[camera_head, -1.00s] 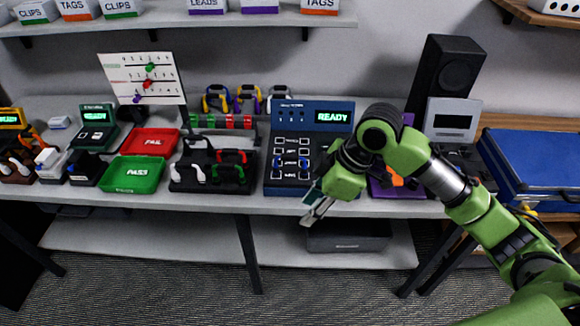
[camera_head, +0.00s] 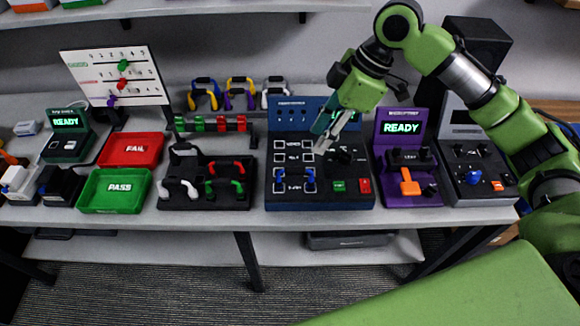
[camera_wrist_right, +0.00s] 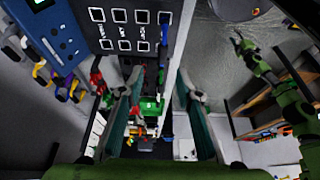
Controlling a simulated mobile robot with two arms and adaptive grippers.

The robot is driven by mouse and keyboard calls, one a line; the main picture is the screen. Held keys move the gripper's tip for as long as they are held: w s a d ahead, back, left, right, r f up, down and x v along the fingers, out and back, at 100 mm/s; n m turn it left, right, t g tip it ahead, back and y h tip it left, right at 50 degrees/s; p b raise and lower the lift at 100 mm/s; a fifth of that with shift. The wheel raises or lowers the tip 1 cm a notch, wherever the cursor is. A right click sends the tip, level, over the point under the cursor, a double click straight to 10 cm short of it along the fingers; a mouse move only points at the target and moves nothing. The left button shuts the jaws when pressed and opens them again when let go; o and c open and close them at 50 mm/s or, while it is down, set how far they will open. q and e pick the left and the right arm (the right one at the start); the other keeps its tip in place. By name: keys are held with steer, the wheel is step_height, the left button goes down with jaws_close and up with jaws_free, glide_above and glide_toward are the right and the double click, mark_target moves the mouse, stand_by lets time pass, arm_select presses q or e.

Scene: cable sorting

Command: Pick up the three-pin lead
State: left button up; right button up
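Several looped leads are in view, and I cannot tell which one has three pins. A white lead (camera_head: 180,190), a red lead (camera_head: 225,167) and a green lead (camera_head: 225,187) lie on a black tray. A blue-and-yellow lead (camera_head: 204,92), a purple-and-yellow lead (camera_head: 240,92) and a white-and-black lead (camera_head: 276,92) stand at the back. My right gripper (camera_head: 324,147) is above the blue test panel (camera_head: 325,185), pointing down and left. The wrist view shows its fingers (camera_wrist_right: 160,92) apart with nothing held. A small green arm in the wrist view ends too small to read.
Red FAIL (camera_head: 133,148) and green PASS (camera_head: 115,190) trays stand left of the black tray. A purple READY device (camera_head: 403,150) stands right of the blue panel. A signboard (camera_head: 112,72) and the upper shelf (camera_head: 230,10) are behind.

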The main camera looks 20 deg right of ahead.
mark_target(296, 169)
steer(key=x, duration=0.4)
steer(key=s+p+x, duration=0.1)
steer(key=x, duration=0.1)
steer(key=shift+a+f, duration=0.35)
steer(key=shift+w+a+f, duration=0.1)
steer(key=shift+w+f, duration=0.1)
steer(key=shift+f, duration=0.1)
steer(key=p+x, duration=0.2)
steer(key=shift+w+a+f, duration=0.1)
steer(key=shift+a+f, duration=0.1)
steer(key=shift+a, duration=0.15)
steer(key=shift+x, duration=1.1)
steer(key=shift+w+a+f, duration=0.1)
steer(key=shift+f, duration=0.1)
arm_select(q)
steer(key=s+r, duration=0.3)
steer(key=shift+r, duration=0.2)
arm_select(e)
jaws_close()
